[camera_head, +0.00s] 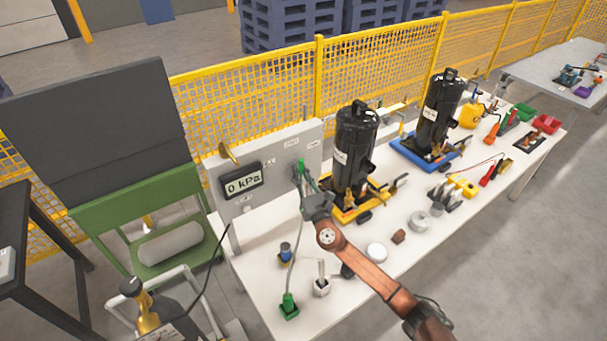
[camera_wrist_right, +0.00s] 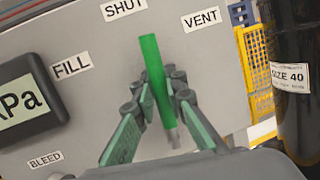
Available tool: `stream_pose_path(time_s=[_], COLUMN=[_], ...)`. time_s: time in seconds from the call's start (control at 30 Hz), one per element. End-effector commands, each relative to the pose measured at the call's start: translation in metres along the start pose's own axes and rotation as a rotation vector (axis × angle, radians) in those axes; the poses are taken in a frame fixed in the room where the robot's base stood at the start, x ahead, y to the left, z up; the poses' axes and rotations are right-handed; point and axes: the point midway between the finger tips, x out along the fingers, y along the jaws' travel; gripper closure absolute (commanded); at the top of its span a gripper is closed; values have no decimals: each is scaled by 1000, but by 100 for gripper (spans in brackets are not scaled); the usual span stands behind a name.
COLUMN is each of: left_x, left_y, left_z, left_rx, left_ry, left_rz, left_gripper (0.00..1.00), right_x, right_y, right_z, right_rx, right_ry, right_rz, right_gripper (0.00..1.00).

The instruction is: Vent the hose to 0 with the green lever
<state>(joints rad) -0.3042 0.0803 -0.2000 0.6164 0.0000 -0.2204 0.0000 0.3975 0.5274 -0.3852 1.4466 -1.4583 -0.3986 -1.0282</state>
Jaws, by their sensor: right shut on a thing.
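The green lever (camera_wrist_right: 152,75) stands on the grey panel (camera_wrist_right: 90,110), its top between the SHUT label (camera_wrist_right: 123,8) and the VENT label (camera_wrist_right: 200,18). It also shows in the head view (camera_head: 301,164). My right gripper (camera_wrist_right: 158,92) is shut on the lever, one finger on each side; it also shows at the panel in the head view (camera_head: 302,180). The display (camera_head: 241,181) reads 0 kPa. A grey hose (camera_head: 292,255) hangs from the panel area to a green fitting (camera_head: 289,304) on the table. My left gripper is not in view.
A black compressor (camera_head: 355,140) on a yellow base stands just right of the panel. Another black compressor (camera_head: 437,112) on a blue base stands beyond. The white table (camera_head: 450,235) holds several small parts. A yellow mesh fence (camera_head: 270,95) runs behind.

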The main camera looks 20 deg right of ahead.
Motion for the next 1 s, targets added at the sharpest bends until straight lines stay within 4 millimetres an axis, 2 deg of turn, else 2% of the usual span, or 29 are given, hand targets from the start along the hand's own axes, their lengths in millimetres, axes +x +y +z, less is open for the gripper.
stream_pose_path(time_s=[0.23,0.7,0.73,1.0], left_x=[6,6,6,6], left_y=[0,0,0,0], left_z=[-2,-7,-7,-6], left_rx=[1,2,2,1], left_ry=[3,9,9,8], left_rz=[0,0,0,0], left_gripper=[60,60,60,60], right_x=[-2,-2,-2,-2], right_y=[5,6,6,6], right_z=[-2,-2,-2,-1], right_rx=[-65,-77,-76,-76], right_ry=[-10,-12,-12,-13], right_rz=[17,20,20,19], right_gripper=[100,100,87,70])
